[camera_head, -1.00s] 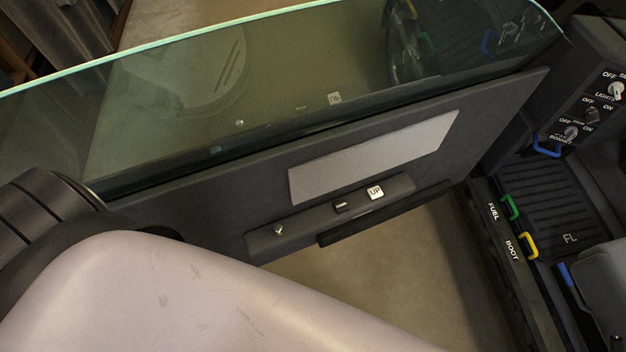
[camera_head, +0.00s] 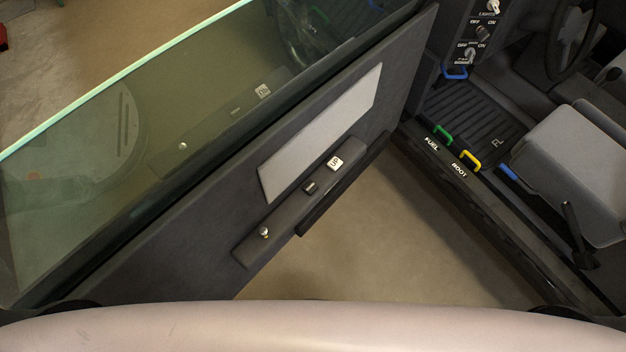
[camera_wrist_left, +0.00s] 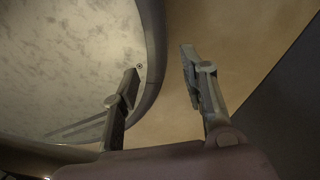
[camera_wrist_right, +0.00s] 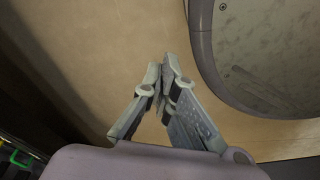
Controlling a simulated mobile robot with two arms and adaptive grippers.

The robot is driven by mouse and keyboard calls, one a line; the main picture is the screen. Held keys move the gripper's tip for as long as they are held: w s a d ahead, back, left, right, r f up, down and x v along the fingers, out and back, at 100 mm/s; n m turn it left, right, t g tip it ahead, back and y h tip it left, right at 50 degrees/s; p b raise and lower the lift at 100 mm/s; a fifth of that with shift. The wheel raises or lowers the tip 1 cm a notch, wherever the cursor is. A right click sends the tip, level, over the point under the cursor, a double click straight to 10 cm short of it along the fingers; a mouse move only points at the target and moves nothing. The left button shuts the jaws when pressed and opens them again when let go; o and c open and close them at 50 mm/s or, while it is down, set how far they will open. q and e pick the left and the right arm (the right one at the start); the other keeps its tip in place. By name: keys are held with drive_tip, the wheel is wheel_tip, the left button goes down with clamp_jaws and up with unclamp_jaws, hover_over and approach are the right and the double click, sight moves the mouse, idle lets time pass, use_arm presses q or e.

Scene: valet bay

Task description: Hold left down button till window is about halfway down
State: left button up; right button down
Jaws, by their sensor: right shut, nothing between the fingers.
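The door panel (camera_head: 180,215) stands open in the head view, with an armrest strip (camera_head: 287,207) on it. On the strip are a white UP button (camera_head: 334,163), a small dark button (camera_head: 310,187) below-left of it whose label I cannot read, and a small metal knob (camera_head: 265,232). The window glass (camera_head: 130,140) rises well above the panel, its pale green edge at the upper left. My left gripper (camera_wrist_left: 160,63) is open and empty above the floor. My right gripper (camera_wrist_right: 161,65) is shut and empty above the floor. Neither gripper shows in the head view.
The car's sill with green FUEL (camera_head: 443,134) and yellow BOOT (camera_head: 470,160) handles lies at the right. A grey seat (camera_head: 570,165) is beyond it. Bare floor (camera_head: 370,240) lies between door and sill.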

drive_tip(key=w+a+r+n+t+y, duration=0.15)
drive_tip(key=w+a+r, duration=0.25)
drive_tip(key=w+r, duration=0.7)
drive_tip(key=w+a+r+t, duration=0.2)
drive_tip(key=w+a+r, duration=0.2)
drive_tip(key=w+r, duration=0.7)
use_arm(q)
drive_tip(key=shift+s+a+f+b, duration=0.3)
drive_tip(key=shift+s+f, duration=0.05)
drive_tip(key=shift+s, duration=0.15)
use_arm(e)
drive_tip(key=w+a+r+n+y, duration=0.1)
drive_tip(key=a+r+y, duration=0.1)
drive_tip(key=a+r, duration=0.4)
drive_tip(key=w+a+r+n+t+y, duration=0.1)
drive_tip(key=a+r, duration=0.4)
drive_tip(key=r, duration=1.1)
drive_tip(key=shift+w+a+r+n+y, duration=0.3)
drive_tip(key=shift+a+n+y, duration=0.1)
drive_tip(key=shift+n, duration=0.15)
drive_tip(key=shift+t, duration=0.25)
drive_tip(key=b, duration=0.1)
hover_over(314, 189)
wheel_tip(314, 189, down, 7)
wheel_tip(314, 189, down, 3)
drive_tip(key=shift+r, duration=0.15)
use_arm(q)
drive_tip(key=shift+f, duration=0.65)
use_arm(e)
drive_tip(key=shift+f, duration=0.7)
